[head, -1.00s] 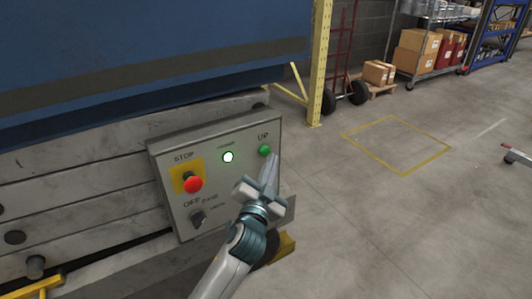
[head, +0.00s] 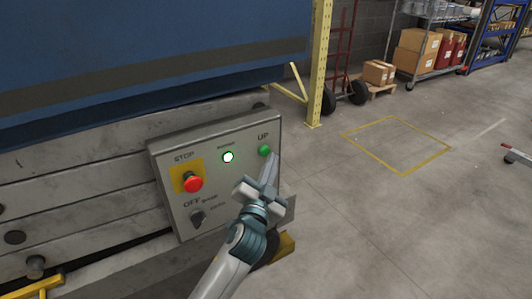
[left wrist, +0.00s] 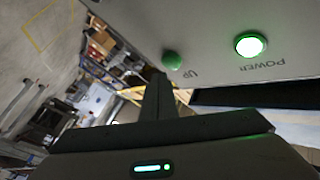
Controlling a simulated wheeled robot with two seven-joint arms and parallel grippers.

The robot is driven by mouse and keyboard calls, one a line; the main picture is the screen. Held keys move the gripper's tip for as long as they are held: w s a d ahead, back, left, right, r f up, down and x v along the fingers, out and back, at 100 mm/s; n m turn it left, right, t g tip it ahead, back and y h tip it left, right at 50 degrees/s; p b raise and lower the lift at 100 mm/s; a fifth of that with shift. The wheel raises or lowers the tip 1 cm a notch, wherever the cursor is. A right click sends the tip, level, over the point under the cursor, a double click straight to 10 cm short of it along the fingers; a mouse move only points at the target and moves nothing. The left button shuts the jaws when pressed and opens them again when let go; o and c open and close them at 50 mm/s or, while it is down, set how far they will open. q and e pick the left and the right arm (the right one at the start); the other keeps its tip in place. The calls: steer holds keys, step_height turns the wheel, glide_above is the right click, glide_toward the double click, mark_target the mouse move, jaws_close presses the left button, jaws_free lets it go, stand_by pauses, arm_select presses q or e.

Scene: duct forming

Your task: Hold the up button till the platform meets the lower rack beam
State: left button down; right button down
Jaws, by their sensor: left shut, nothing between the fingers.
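The green UP button (head: 265,151) is at the upper right of the grey control box (head: 225,205). My left gripper (head: 271,163) is shut and empty, its fingertips just below and right of that button. The button also shows in the left wrist view (left wrist: 173,60), unpressed as far as I can tell, with the dark finger (left wrist: 156,95) close beside it; contact cannot be told. The blue platform (head: 130,55) is above the box, at the upper left. A yellow rack upright (head: 319,65) stands at its right end. I cannot make out the lower rack beam. My right gripper is not in view.
The box also carries a lit POWER lamp (head: 228,157), a red STOP button (head: 193,183) and a dark selector knob (head: 198,217). Grey lift arms (head: 75,165) are left of it. Open floor with a yellow marked square (head: 397,171) lies to the right.

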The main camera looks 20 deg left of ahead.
arm_select(q)
steer(key=shift+w+a, duration=0.1)
steer(key=shift+a, duration=0.05)
stand_by(0.5)
steer(key=shift+w+a, duration=0.15)
steer(key=shift+a, duration=0.05)
